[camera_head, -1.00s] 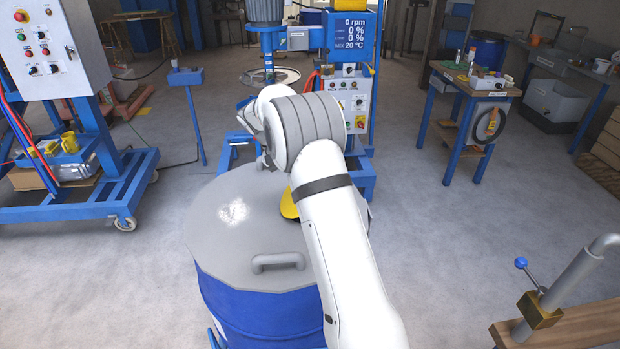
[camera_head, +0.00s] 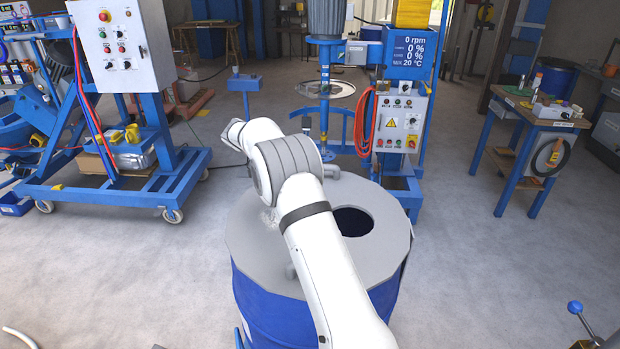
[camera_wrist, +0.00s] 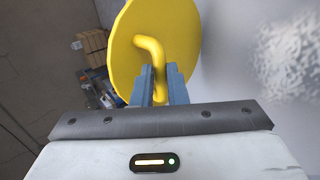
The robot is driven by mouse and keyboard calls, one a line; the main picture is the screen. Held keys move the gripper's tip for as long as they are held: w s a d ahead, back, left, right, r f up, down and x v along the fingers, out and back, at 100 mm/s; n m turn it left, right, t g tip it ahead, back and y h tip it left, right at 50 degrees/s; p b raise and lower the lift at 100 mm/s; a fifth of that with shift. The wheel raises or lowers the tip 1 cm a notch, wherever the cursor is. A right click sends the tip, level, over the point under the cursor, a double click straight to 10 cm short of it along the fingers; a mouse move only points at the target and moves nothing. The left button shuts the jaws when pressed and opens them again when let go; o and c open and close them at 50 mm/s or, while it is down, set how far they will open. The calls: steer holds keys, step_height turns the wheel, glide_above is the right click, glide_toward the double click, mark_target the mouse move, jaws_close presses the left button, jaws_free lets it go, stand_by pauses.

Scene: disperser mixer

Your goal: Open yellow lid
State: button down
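The yellow lid (camera_wrist: 185,45) is a round disc with a bent yellow handle (camera_wrist: 152,60), seen close up in the wrist view. My gripper (camera_wrist: 160,85) has its two grey-blue fingers on either side of the handle, closed on it. The blue drum (camera_head: 270,305) stands in front of me in the head view with a grey top (camera_head: 385,255). A round dark opening (camera_head: 353,221) in that top is uncovered, right of my arm. In the head view my arm hides the gripper and the lid.
A blue mixer (camera_head: 405,120) with a display stands behind the drum. A blue wheeled cart (camera_head: 130,190) with a control box (camera_head: 120,45) is at the left, and a small blue table (camera_head: 540,115) is at the right. Grey floor is free between them.

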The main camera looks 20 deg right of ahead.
steer(key=shift+a+f, duration=0.4)
steer(key=shift+f, duration=0.45)
steer(key=c, duration=1.7)
jaws_free()
steer(key=shift+d, duration=0.1)
steer(key=shift+o, duration=1.2)
steer(key=shift+r, duration=0.15)
steer(key=shift+w+r, duration=0.1)
steer(key=b+v, duration=0.1)
steer(key=v, duration=0.7)
